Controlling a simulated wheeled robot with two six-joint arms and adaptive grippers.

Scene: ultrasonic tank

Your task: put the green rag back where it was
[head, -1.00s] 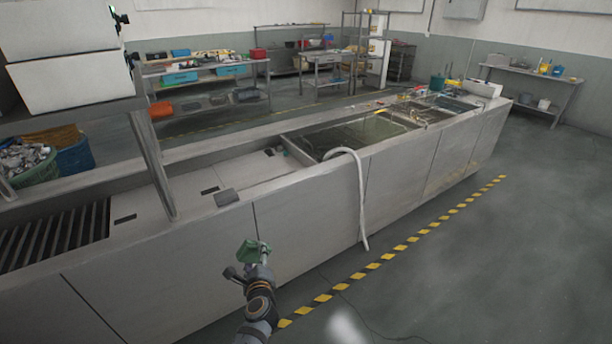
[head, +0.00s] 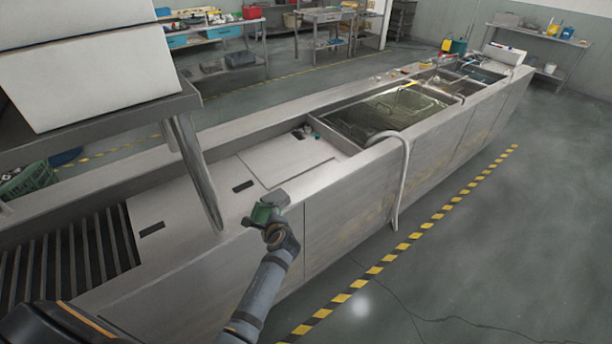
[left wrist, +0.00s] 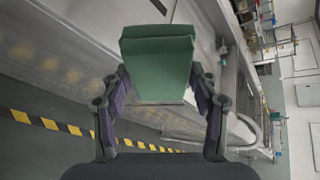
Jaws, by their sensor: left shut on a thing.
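The green rag (head: 264,213) is a small folded green piece. My left gripper (head: 273,225) is shut on it and holds it at the front rim of the long steel tank bench (head: 350,190). In the left wrist view the rag (left wrist: 158,62) sits between the two fingers of the left gripper (left wrist: 160,92). A small grey block (head: 277,197) shows on the rim right behind the rag in the head view. I cannot tell whether the rag touches the rim or the block. My right gripper is not in view.
A white hose (head: 402,170) hangs over the front wall by the liquid-filled tank (head: 375,115). A grey post (head: 200,180) and shelf with white boxes (head: 95,80) stand at left. Yellow-black floor tape (head: 400,246) runs along the open floor at right.

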